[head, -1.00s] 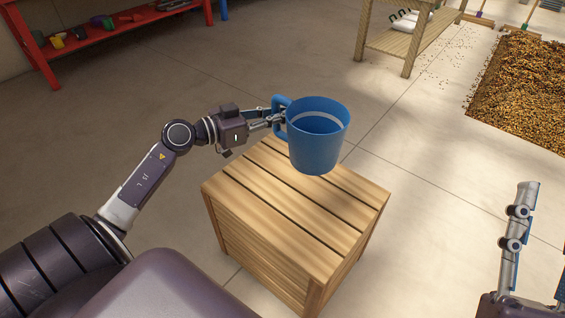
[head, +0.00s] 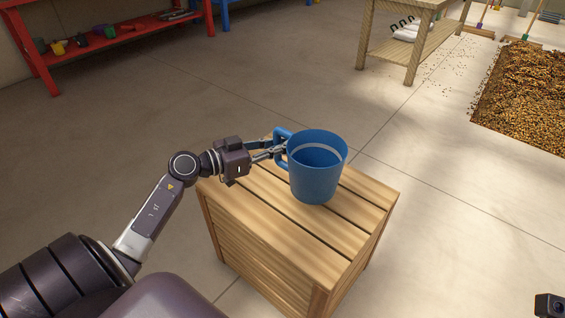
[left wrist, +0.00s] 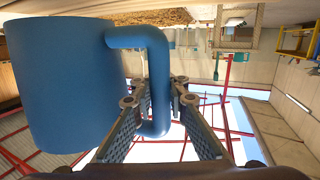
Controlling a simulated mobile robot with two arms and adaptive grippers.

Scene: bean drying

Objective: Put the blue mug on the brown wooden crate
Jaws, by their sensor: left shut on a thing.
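The blue mug (head: 316,175) is upright above the top of the brown wooden crate (head: 262,217); I cannot tell whether its base touches the slats. The mug is empty as far as I see inside it. My left gripper (head: 281,151) comes in from the left and is shut on the mug's handle. In the left wrist view, which is upside down, the two fingers (left wrist: 161,112) close around the handle, with the mug body (left wrist: 70,85) beside them. My right gripper's fingers are out of view; only a small dark part of that arm shows at the bottom right corner.
A red shelf (head: 110,45) with small pots stands at the back left. A wooden table (head: 412,42) with white sacks on its lower shelf stands behind the crate. Beans (head: 527,95) are spread on the floor at the right. The floor around the crate is clear.

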